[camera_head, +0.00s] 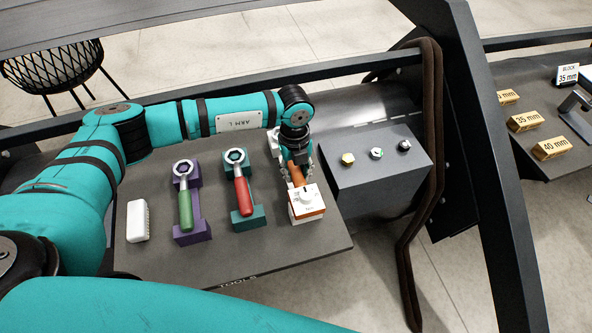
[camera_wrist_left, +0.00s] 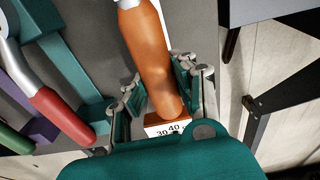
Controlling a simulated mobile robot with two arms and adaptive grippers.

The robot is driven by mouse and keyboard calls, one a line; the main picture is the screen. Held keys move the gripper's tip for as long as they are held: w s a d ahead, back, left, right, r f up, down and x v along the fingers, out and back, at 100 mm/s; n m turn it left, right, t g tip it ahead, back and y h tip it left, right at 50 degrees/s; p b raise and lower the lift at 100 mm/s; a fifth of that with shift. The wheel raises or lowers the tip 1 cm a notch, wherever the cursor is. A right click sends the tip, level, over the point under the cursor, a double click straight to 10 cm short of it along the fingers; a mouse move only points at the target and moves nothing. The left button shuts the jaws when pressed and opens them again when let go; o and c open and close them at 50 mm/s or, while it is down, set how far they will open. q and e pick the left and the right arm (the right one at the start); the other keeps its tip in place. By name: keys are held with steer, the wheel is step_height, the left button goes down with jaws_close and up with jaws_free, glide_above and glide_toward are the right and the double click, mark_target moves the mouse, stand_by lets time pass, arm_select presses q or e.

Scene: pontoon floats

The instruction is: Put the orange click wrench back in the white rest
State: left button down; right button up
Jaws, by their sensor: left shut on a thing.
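The orange click wrench (camera_head: 297,174) is at the right end of the row of tools. My left gripper (camera_head: 298,161) reaches down on it from above. In the left wrist view, the fingers (camera_wrist_left: 157,88) are shut on its orange handle (camera_wrist_left: 148,50). A block with a white scale face and dial (camera_head: 306,198) sits at the handle's near end. The white rest (camera_head: 273,143) shows partly behind and under the wrench; my gripper hides much of it. I cannot tell whether the wrench touches the rest. My right gripper is not in view.
A green-handled wrench (camera_head: 185,208) lies in a purple rest (camera_head: 192,235), and a red-handled wrench (camera_head: 243,196) in a teal rest (camera_head: 249,219). A white brush-like block (camera_head: 138,221) is at left. A grey box with several bolts (camera_head: 372,180) stands close on the right.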

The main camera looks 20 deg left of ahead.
arm_select(q)
steer(key=shift+f, duration=0.15)
steer(key=c, duration=1.1)
jaws_free()
steer(key=shift+o, duration=0.5)
step_height(320, 180, up, 12)
steer(key=shift+w+a, duration=0.15)
steer(key=shift+a, duration=0.05)
